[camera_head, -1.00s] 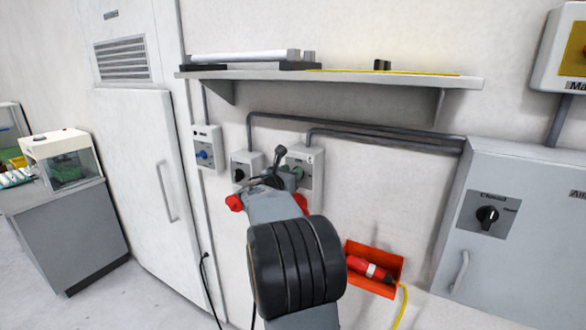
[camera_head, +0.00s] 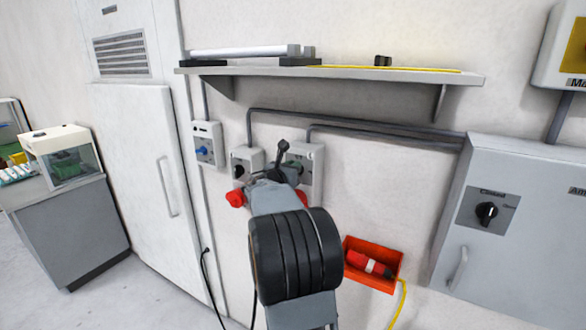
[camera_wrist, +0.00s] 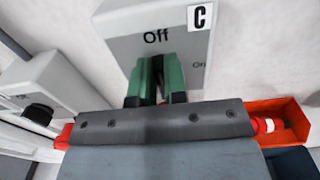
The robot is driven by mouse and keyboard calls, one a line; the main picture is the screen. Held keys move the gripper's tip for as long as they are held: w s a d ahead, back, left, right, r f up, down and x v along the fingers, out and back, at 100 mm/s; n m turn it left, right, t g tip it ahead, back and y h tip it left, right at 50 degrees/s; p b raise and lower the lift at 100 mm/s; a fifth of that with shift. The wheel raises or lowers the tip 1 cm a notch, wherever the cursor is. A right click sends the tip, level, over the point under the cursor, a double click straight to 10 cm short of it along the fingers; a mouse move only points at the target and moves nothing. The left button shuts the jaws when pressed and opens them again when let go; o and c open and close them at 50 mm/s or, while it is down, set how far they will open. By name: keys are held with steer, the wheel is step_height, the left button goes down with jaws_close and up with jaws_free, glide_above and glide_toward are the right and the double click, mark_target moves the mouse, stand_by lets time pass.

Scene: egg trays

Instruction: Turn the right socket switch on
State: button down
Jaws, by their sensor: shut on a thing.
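The right socket box (camera_head: 315,152) is a grey-white unit on the wall, below the shelf. In the wrist view the box (camera_wrist: 120,48) bears a "C" tag, "Off" at the top and "On" to the right. My gripper (camera_head: 291,165) is at its front. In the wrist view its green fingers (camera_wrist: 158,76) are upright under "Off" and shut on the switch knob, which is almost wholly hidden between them. My arm covers the lower part of the box, with a bit of red socket showing beside it in the head view.
A middle socket box (camera_head: 240,154) with a black knob and red socket (camera_head: 236,198) is close on the left. A box with a blue knob (camera_head: 203,151) is farther left. The shelf (camera_head: 330,76) is above. An orange bin (camera_head: 396,259) holding a red plug is at lower right.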

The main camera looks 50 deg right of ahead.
steer(key=shift+f+b, duration=0.15)
steer(key=shift+b, duration=0.25)
steer(key=m+b, duration=0.2)
steer(key=b, duration=0.2)
steer(key=shift+s+f+m+b, duration=0.25)
steer(key=shift+f+m+b, duration=0.05)
steer(key=shift+m+b, duration=0.1)
steer(key=m+b, duration=0.2)
steer(key=b, duration=0.1)
steer(key=m+b, duration=0.2)
steer(key=b, duration=0.1)
steer(key=s+m+b, duration=0.1)
steer(key=m+b, duration=0.1)
steer(key=b, duration=0.1)
steer(key=shift+d+f, duration=0.2)
steer(key=shift+f, duration=0.05)
steer(key=m+b, duration=0.4)
steer(key=b, duration=0.1)
steer(key=shift+s+f+m, duration=0.15)
steer(key=shift+f+m, duration=0.1)
steer(key=shift+m, duration=0.15)
steer(key=m+b, duration=0.4)
steer(key=shift+f, duration=0.15)
steer(key=shift+m, duration=0.3)
steer(key=c, duration=1.2)
jaws_free()
steer(key=shift+o, duration=0.2)
